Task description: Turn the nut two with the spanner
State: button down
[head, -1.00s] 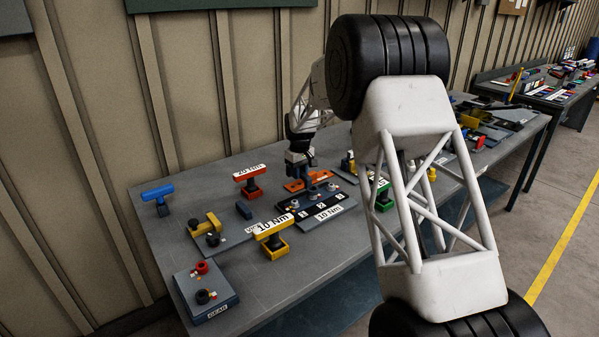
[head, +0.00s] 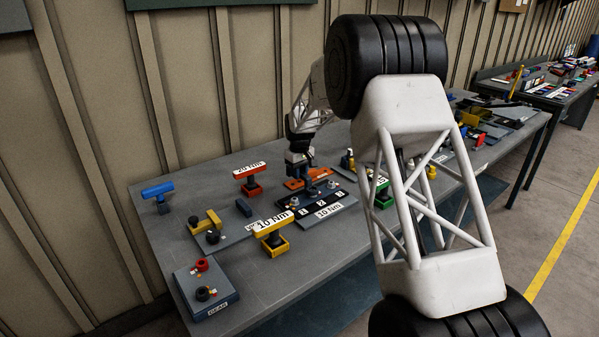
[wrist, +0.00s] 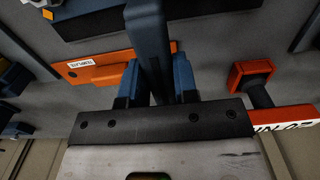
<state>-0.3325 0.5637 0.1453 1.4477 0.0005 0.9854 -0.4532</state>
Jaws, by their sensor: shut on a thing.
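My gripper (head: 304,174) is shut on a dark blue bar-shaped tool, which I take for the spanner (head: 318,188). In the wrist view the spanner (wrist: 148,45) stands between the two blue fingers (wrist: 158,85) and runs away toward the top of the picture. In the head view its lower end lies over the middle of the dark nut plate (head: 334,198), at nut two. Nut two is hidden, so I cannot tell whether the spanner sits around it. Nut three (head: 332,184) shows to the right and nut one (head: 294,202) to the left.
An orange template bar (head: 294,184) lies behind the nut plate. A red 20 Nm tool (head: 250,176), a yellow 10 Nm tool (head: 273,230) and a green tool (head: 382,190) stand around it. A blue tool (head: 158,192) and gear box (head: 205,290) are left. The front bench edge is clear.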

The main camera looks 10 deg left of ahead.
aim_at(297, 199)
jog(key=shift+f, duration=0.25)
dwell(0.4)
